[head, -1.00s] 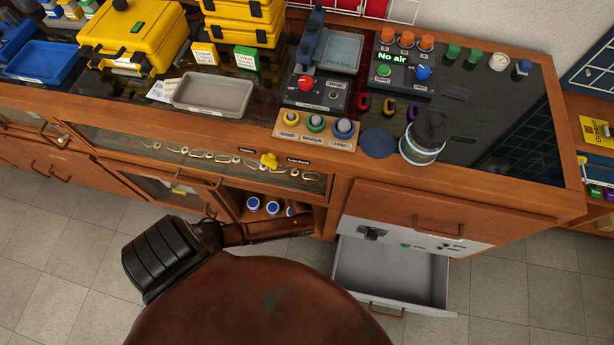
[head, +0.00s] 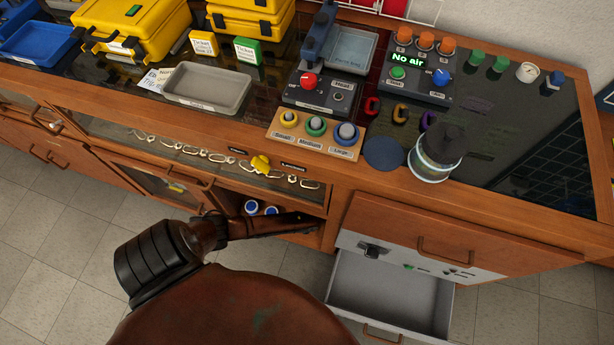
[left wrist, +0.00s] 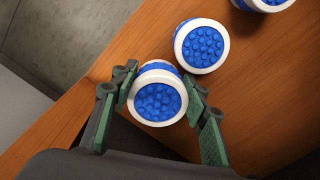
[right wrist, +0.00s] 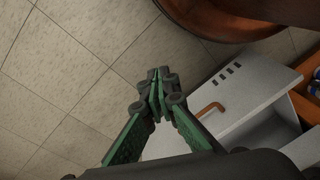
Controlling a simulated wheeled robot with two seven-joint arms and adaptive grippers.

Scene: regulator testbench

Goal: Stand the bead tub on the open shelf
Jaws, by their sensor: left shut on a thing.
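In the left wrist view my left gripper (left wrist: 160,73) is shut around a white-rimmed bead tub (left wrist: 158,98) with blue beads in its top. The tub is at the wooden surface of the open shelf (left wrist: 245,100), near its edge; I cannot tell if it touches the wood. A similar tub (left wrist: 201,46) stands close beside it and another (left wrist: 266,3) is cut off at the top. In the head view two blue-topped tubs (head: 251,207) show in the shelf; my arm hides the left gripper and the held tub. My right gripper (right wrist: 156,80) is shut and empty above the floor.
An open, empty grey drawer (head: 385,290) juts out right of the shelf; it also shows in the right wrist view (right wrist: 255,125). Floor in front is clear.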

